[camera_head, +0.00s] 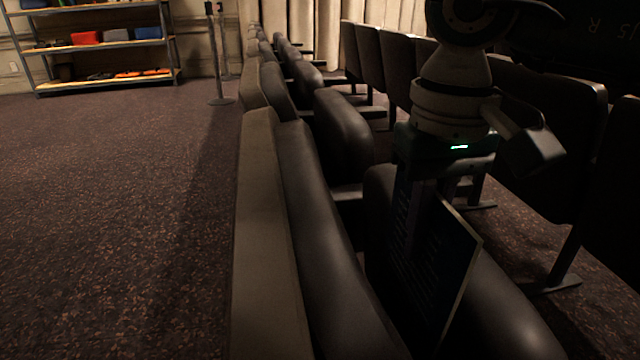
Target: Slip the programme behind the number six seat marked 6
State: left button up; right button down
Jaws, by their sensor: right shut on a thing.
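My right gripper (440,190) points down from the upper right and is shut on the programme (449,262). The programme is a thin dark-blue panel with lines of print and a pale edge, held upright and slightly tilted. It is above or in front of the near dark seats (500,305); I cannot tell whether it touches them. The near row shows dark padded seat backs (318,230) with a tan rear panel (262,240). No seat mark 6 can be read in this view. My left gripper is not in view.
Another row of dark seats (545,130) stands at the right, close to my right arm. The carpet (120,220) at the left is clear. A shelf unit (100,45) with coloured boxes and a stanchion post (217,60) stand at the back left.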

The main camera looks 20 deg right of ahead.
jog(key=shift+f, duration=0.45)
jog(key=c, duration=1.2)
grip_release()
jog(key=shift+c, duration=0.2)
jog(key=o, duration=0.3)
jog(key=shift+f, duration=0.1)
notch_tip(320, 180, up, 18)
jog(key=p, duration=1.2)
